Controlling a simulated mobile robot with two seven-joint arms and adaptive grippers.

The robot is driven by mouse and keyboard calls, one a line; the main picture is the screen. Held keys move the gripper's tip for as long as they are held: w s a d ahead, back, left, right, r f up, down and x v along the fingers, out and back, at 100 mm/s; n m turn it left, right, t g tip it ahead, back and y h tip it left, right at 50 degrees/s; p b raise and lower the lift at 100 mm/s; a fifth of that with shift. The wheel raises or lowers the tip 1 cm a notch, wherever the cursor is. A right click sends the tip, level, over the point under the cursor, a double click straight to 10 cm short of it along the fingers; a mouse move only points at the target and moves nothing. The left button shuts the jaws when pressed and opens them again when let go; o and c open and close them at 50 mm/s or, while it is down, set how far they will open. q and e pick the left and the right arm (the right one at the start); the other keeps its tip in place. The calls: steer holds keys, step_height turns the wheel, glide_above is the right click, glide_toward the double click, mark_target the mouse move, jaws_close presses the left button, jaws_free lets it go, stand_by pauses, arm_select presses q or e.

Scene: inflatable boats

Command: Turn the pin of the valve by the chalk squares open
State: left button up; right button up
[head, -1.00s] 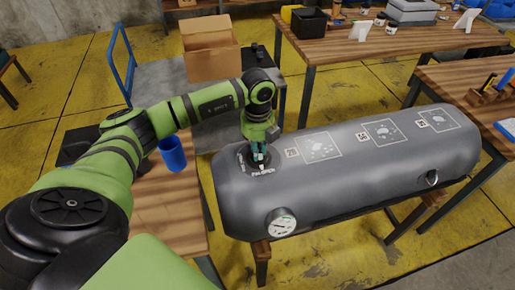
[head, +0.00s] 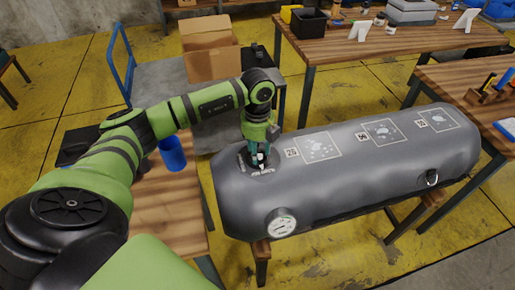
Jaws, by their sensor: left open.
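A grey inflatable tube (head: 350,190) lies on a wooden stand. Chalk squares (head: 320,147) with pale marks inside run along its top, each beside a small tag. The valve (head: 258,167) sits on a dark round patch at the tube's left end, left of the nearest chalk square. My left gripper (head: 258,157) points down right over the valve, open, with its fingers about the valve's middle. The fingers hide most of the valve, so I cannot see its pin clearly or tell whether they touch it. My right gripper is not in view.
A round gauge (head: 282,222) is on the tube's front left. A dark fitting (head: 432,179) is on its front right. A blue cup (head: 173,153) stands on the left table under my arm. A cardboard box (head: 208,50) sits on a cart behind. Tables stand behind and right.

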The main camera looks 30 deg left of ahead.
mark_target(258, 151)
arm_select(q)
step_height(258, 151, up, 12)
stand_by(0.5)
stand_by(0.3)
